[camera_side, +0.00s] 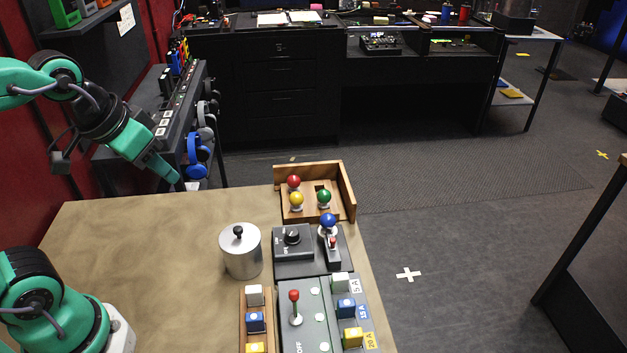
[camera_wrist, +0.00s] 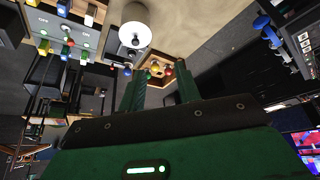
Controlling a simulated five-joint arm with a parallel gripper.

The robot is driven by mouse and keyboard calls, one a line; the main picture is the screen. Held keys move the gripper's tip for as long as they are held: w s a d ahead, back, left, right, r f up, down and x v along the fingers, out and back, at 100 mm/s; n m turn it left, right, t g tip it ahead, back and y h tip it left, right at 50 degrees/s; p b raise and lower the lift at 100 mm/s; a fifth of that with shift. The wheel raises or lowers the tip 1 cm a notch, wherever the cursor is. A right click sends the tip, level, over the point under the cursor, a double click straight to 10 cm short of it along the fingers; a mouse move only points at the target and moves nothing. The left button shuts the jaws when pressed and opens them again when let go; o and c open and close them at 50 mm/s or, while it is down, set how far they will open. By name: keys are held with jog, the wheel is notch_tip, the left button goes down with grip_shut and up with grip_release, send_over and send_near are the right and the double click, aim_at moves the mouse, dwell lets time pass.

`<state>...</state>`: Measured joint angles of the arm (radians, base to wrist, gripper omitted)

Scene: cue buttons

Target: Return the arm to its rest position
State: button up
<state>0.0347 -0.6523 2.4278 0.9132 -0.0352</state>
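My arm is raised at the left in the side view, and my gripper (camera_side: 172,178) hangs in the air near the far left part of the tabletop (camera_side: 150,235), pointing down and to the right. It touches nothing there. In the wrist view my gripper (camera_wrist: 161,84) has its two green fingers apart with nothing held between them. In the side view the fingers overlap, so their gap cannot be told from there.
A metal canister (camera_side: 241,257) stands mid-table. Right of it are a dial box (camera_side: 293,256), a switch panel (camera_side: 305,325) and a wooden tray (camera_side: 345,190) with red, yellow and green balls. A wooden rack (camera_side: 243,320) holds coloured blocks. The table's left part is clear.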

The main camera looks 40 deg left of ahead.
jog(key=shift+s+a+f, duration=0.2)
jog(key=shift+s, duration=0.3)
jog(key=shift+s+a+f, duration=0.15)
jog(key=shift+s+a, duration=0.05)
jog(key=shift+s, duration=0.25)
dwell(1.5)
